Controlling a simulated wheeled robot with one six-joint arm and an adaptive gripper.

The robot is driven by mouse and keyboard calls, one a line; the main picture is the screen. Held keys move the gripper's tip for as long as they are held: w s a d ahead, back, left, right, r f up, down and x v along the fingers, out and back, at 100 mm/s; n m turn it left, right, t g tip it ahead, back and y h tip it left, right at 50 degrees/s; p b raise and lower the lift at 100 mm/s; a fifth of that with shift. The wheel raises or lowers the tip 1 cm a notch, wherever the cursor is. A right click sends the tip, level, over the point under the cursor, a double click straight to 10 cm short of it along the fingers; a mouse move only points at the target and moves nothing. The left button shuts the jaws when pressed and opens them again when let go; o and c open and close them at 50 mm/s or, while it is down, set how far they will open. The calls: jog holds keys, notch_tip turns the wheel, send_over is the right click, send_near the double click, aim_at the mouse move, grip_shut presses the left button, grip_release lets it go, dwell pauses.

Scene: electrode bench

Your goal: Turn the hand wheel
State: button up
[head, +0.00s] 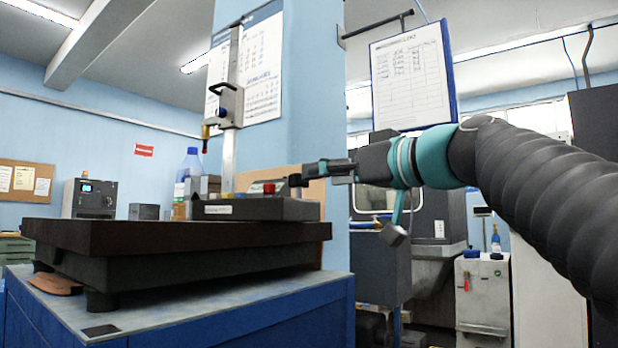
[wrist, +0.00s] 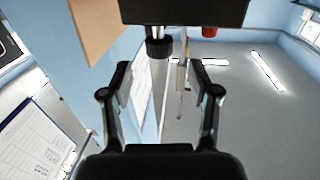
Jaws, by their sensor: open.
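A black knurled knob, which looks like the hand wheel (wrist: 158,47), sticks out from a dark base (wrist: 185,10) in the wrist view. My gripper (wrist: 160,74) is open, with one finger on each side of the line to the knob. The fingertips look just short of it, and nothing is held. In the head view the gripper (head: 300,181) points left at the right end of the height gauge's dark base (head: 262,209). I cannot clearly make out the knob there. The gauge's upright column (head: 231,120) rises behind.
The gauge base stands on a thick dark surface plate (head: 180,237) on a blue bench (head: 230,312). A red button (head: 269,188) sits on the base and shows in the wrist view (wrist: 209,31). A blue-capped bottle (head: 190,165) stands behind. A clipboard (head: 412,75) hangs above my arm.

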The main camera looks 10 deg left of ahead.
jog(key=shift+v, duration=2.7)
